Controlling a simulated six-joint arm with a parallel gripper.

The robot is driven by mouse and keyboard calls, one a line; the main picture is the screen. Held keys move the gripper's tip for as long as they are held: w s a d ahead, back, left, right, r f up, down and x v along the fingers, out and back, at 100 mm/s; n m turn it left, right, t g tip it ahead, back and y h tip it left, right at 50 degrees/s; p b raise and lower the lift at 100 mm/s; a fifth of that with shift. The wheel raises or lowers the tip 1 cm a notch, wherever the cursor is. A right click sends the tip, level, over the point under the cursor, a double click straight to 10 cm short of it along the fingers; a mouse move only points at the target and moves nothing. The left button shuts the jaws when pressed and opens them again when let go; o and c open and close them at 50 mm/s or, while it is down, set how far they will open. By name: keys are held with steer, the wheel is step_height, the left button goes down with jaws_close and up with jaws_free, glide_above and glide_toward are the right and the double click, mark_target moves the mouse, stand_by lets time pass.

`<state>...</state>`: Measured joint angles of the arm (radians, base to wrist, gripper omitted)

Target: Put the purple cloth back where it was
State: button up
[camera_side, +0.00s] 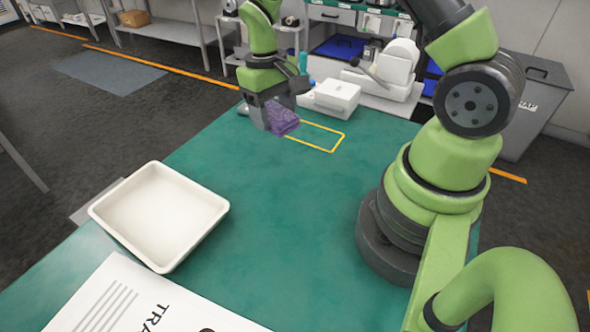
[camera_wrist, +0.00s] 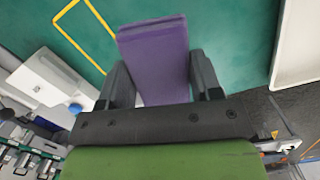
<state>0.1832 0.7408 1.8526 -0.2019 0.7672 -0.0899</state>
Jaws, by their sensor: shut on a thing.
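The purple cloth (camera_side: 283,119) is folded into a block and held in my gripper (camera_side: 270,113), which is shut on it. In the wrist view the cloth (camera_wrist: 155,58) sits between the two fingers of my gripper (camera_wrist: 160,82). A yellow outlined rectangle (camera_side: 342,140) is marked on the green table (camera_side: 270,200). In the side view the cloth overlaps the left end of this outline. In the wrist view the outline (camera_wrist: 97,20) lies to the left of the cloth. I cannot tell the exact height of the cloth above the table.
An empty white tray (camera_side: 222,208) stands at the table's left edge. A white box (camera_side: 338,95) sits behind the outline at the far end. A printed sheet (camera_side: 130,300) lies at the front. The middle of the table is clear.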

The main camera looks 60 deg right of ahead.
steer(key=s+a+n, duration=0.1)
steer(key=s+n, duration=0.2)
steer(key=s, duration=0.3)
glide_above(300, 174)
step_height(300, 174, down, 5)
steer(key=shift+w+r, duration=0.1)
steer(key=shift+r, duration=0.1)
steer(key=shift+w+f, duration=0.1)
steer(key=shift+f, duration=2.35)
steer(key=shift+f, duration=0.15)
steer(key=o, duration=0.9)
